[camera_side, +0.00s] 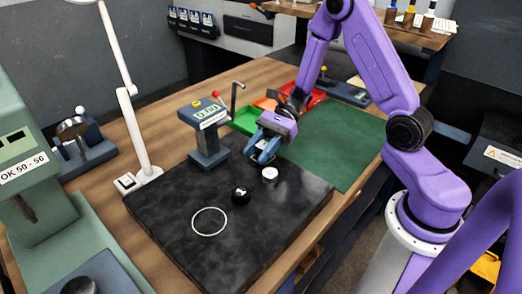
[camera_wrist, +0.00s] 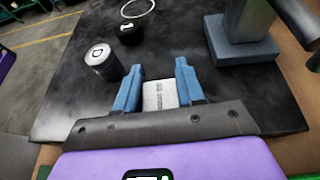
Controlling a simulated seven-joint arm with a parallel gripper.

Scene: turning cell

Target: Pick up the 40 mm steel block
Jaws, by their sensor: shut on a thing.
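The steel block (camera_wrist: 160,95) is a pale silver block with small dark markings on its face. In the wrist view it sits between the two blue fingers of my gripper (camera_wrist: 159,78), which is shut on it. In the side view my gripper (camera_side: 263,154) points down over the back part of the black stone plate (camera_side: 165,205); the fingers hide the block there. I cannot tell whether the block touches the plate. A silver round piece (camera_side: 270,174) stands close by on the plate, apart from my fingers; it also shows in the wrist view (camera_wrist: 102,62).
A black round piece (camera_side: 240,195) and a white ring mark (camera_side: 209,221) are on the plate. A blue-grey gauge stand (camera_side: 208,135) stands close to the left of my gripper. Green (camera_side: 243,121) and red bins lie behind. The plate's front is clear.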

